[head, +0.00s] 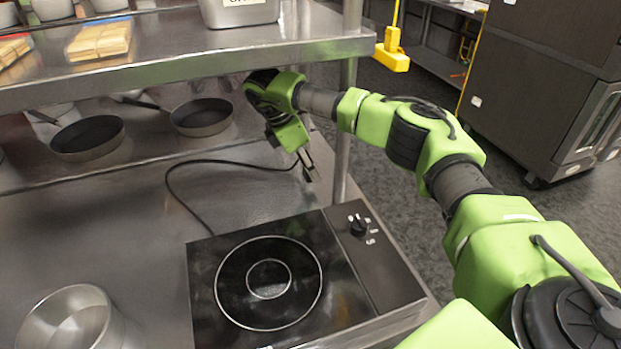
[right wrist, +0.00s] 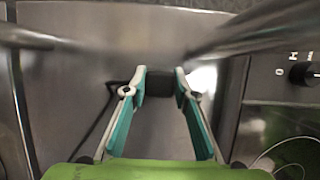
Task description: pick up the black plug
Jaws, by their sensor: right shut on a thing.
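The black plug (right wrist: 160,83) sits between the fingertips of my right gripper (right wrist: 161,80) in the right wrist view. In the head view my right gripper (head: 308,168) points down beside the metal post, behind the cooktop, and is shut on the plug. The plug is small and mostly hidden there. Its black cord (head: 198,163) curves left from the gripper and back to the rear of the black cooktop (head: 215,265). I cannot tell whether the plug touches the counter. My left gripper is not in view.
A metal shelf (head: 190,58) hangs above the counter, close to my right wrist. Pans (head: 88,135) stand on a lower ledge at the left. A metal pot (head: 68,318) stands at front left. The counter between pot and cord is clear.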

